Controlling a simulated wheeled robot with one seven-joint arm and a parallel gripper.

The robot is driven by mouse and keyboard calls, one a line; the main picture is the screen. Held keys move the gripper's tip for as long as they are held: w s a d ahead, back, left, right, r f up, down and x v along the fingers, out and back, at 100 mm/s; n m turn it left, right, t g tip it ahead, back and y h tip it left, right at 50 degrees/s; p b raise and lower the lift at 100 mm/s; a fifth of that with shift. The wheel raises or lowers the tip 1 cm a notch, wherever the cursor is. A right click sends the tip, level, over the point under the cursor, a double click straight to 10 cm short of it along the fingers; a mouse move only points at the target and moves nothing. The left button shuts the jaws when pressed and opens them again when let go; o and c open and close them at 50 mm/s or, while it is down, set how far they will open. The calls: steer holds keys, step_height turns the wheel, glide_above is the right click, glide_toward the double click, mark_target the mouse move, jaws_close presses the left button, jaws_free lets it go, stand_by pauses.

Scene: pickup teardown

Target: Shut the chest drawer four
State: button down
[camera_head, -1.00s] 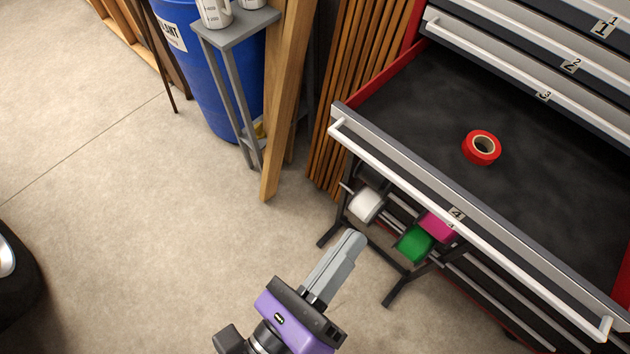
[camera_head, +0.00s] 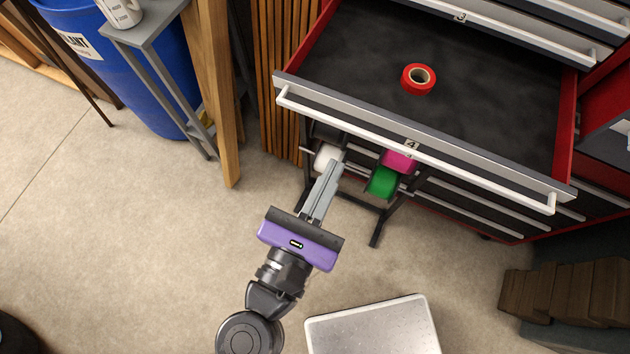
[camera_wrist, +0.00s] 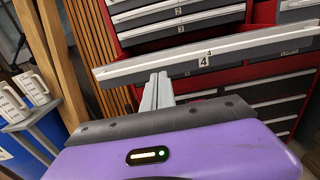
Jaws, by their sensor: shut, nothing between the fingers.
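Drawer four (camera_head: 355,100) of the red tool chest is pulled far out, with a label 4 on its grey front and a white bar handle (camera_head: 400,149) along it. A red tape roll (camera_head: 418,79) lies on its dark liner. My gripper (camera_head: 334,160) is shut and empty, in front of the drawer's left part and apart from the handle as far as I can tell. In the wrist view the drawer front (camera_wrist: 215,58) spans the picture beyond the fingertips (camera_wrist: 158,80).
A rack with white, green (camera_head: 383,182) and pink rolls stands below the drawer front. A blue barrel (camera_head: 120,70), a grey stand (camera_head: 150,25) and a wooden post (camera_head: 217,90) are at the left. A silver-topped box (camera_head: 373,327) is at the bottom. Open floor lies left.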

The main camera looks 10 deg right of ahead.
steer(key=shift+p+x, duration=0.9)
steer(key=shift+x, duration=1.75)
steer(key=shift+d, duration=0.15)
